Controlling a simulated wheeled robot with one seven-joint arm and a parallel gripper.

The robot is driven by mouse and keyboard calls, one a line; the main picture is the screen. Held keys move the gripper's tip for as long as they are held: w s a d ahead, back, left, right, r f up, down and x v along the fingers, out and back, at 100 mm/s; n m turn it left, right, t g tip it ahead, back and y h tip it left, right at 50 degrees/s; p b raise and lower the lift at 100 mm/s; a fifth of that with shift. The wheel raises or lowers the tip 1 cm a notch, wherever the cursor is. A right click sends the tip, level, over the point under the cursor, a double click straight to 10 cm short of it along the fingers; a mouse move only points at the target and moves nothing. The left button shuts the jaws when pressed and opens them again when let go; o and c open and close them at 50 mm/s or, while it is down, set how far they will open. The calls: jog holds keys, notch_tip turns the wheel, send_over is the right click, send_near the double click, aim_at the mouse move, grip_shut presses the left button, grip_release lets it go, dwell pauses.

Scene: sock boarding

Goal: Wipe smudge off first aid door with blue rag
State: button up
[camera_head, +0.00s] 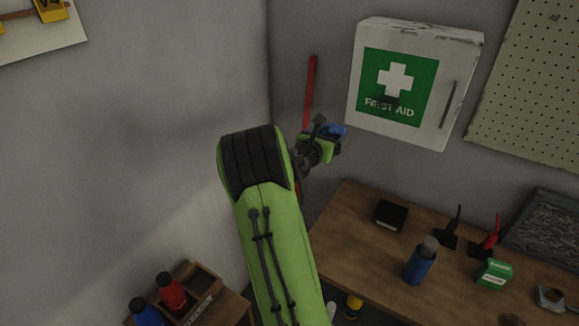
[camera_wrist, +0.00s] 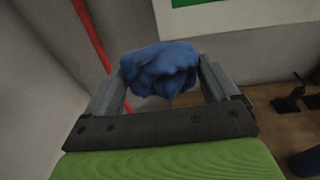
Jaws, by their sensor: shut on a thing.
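The white first aid cabinet (camera_head: 415,82) hangs on the wall, its door carrying a green panel with a white cross. A dark smudge (camera_head: 386,103) lies over the lettering below the cross. My gripper (camera_head: 328,138) is shut on the blue rag (camera_head: 332,131), to the left of and below the cabinet, apart from it. In the wrist view the bunched blue rag (camera_wrist: 160,69) sits between the two fingers (camera_wrist: 160,85). The cabinet's lower edge (camera_wrist: 240,14) shows at the top of that view, with a corner of the green panel.
A red pole (camera_head: 309,92) stands by the wall corner, close behind my gripper. A wooden workbench (camera_head: 345,235) below holds a blue bottle (camera_head: 421,262), a black box (camera_head: 391,215) and a green box (camera_head: 494,274). A pegboard (camera_head: 535,85) hangs right of the cabinet.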

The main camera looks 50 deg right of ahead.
jog(key=h, duration=0.2)
send_near(369, 100)
jog(key=shift+w+d+p, duration=0.2)
jog(key=shift+d+p, duration=0.45)
jog(key=shift+d, duration=0.45)
jog(key=shift+w+d+p, duration=0.2)
jog(key=shift+d+p, duration=0.4)
jog(key=shift+d, duration=0.5)
jog(key=shift+w+d+r+p, duration=0.1)
jog(key=shift+w+d+p, duration=0.05)
jog(key=shift+d+p, duration=0.7)
